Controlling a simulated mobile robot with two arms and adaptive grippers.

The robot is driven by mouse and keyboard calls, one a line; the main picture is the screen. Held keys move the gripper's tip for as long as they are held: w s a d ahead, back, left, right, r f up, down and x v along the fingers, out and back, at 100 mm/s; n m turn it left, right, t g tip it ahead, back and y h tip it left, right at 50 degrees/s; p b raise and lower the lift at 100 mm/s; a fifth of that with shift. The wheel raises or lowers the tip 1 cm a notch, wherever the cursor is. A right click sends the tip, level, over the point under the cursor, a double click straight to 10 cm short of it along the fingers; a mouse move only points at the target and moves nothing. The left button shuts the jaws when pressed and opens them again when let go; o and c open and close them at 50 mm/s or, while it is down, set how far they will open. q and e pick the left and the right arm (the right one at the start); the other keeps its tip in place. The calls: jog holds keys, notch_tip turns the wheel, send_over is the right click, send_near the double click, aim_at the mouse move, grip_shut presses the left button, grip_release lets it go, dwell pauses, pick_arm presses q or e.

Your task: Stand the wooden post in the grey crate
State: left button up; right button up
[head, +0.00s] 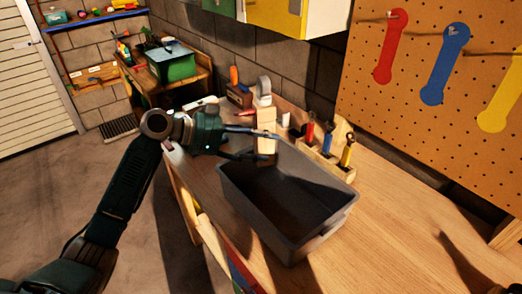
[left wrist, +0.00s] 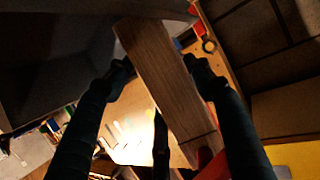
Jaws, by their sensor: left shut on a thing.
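The wooden post (head: 266,118) is a pale, square-sided block, roughly upright at the far end of the grey crate (head: 240,203). My left gripper (head: 268,146) reaches in from the left and is shut on the post. In the left wrist view the post (left wrist: 163,75) runs between the two fingers of the left gripper (left wrist: 158,72). The post's lower end is near the crate's far rim; I cannot tell whether it is above or inside the crate. The crate is open-topped and looks empty, with a dark, shaded floor. My right gripper is not in view.
A wooden tool holder (head: 318,158) with several coloured-handled tools stands along the crate's right side. The workbench (head: 405,205) is clear right of the crate. A pegboard (head: 430,130) hangs above it.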

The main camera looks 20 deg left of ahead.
aim_at(256, 151)
pick_arm(q)
notch_tip(256, 151, down, 3)
jog(key=shift+f+p, duration=0.2)
jog(key=shift+p, duration=0.1)
jog(key=shift+f, duration=0.1)
jog(key=shift+f+b, duration=0.55)
jog(key=shift+b, duration=0.25)
jog(key=o, duration=1.1)
jog(key=shift+s, duration=0.1)
jog(key=shift+f, duration=0.1)
